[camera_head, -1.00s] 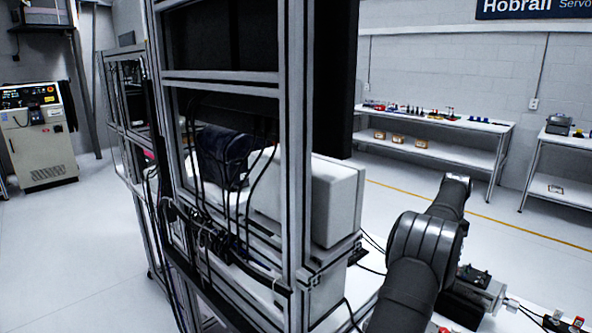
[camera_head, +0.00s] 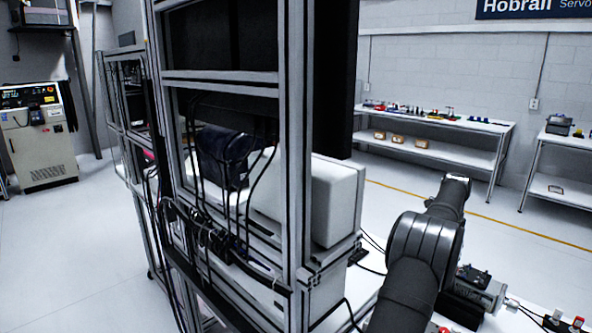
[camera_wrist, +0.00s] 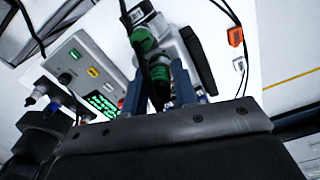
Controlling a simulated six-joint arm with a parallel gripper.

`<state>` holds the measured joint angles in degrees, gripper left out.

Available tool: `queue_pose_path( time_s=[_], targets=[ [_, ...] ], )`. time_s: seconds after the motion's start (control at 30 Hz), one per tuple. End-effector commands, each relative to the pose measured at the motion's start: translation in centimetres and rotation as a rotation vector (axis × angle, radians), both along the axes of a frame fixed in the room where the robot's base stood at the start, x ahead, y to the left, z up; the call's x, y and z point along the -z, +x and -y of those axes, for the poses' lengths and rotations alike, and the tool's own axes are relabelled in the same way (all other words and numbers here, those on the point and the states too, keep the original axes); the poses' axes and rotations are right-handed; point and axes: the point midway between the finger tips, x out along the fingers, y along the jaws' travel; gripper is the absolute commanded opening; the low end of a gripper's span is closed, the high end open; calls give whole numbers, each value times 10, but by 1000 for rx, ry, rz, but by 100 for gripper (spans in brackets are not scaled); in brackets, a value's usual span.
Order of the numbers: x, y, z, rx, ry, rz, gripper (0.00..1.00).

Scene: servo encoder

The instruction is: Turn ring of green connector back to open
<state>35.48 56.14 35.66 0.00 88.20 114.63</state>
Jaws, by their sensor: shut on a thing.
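In the wrist view my gripper (camera_wrist: 158,92) has its two blue-grey fingers on either side of a green connector (camera_wrist: 158,72). It is shut on the connector's ring; the lower part is dark and partly hidden between the fingers. A second green ringed part (camera_wrist: 142,39) shows farther up, with a black cable running down in front. How far the ring is turned cannot be told. In the head view the motor (camera_head: 476,287) lies right of my arm, and my gripper is hidden.
A grey control box (camera_wrist: 82,68) with a green display (camera_wrist: 103,102) stands left of the connector. An orange part (camera_wrist: 235,36) lies to the right. A metal frame (camera_head: 296,160) with hanging cables stands left of my arm. A workbench (camera_head: 440,120) is at the back.

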Motion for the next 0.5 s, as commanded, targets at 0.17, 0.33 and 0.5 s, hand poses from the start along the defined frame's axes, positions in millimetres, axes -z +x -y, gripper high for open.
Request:
queue_pose_path(
  time_s=[0.17, 0.33, 0.5],
  targets=[
    [0, 0, 0, -197, 0, 0, 12],
    [0, 0, 0, -387, 0, 0, 12],
    [0, 0, 0, -573, 0, 0, 12]
  ],
)
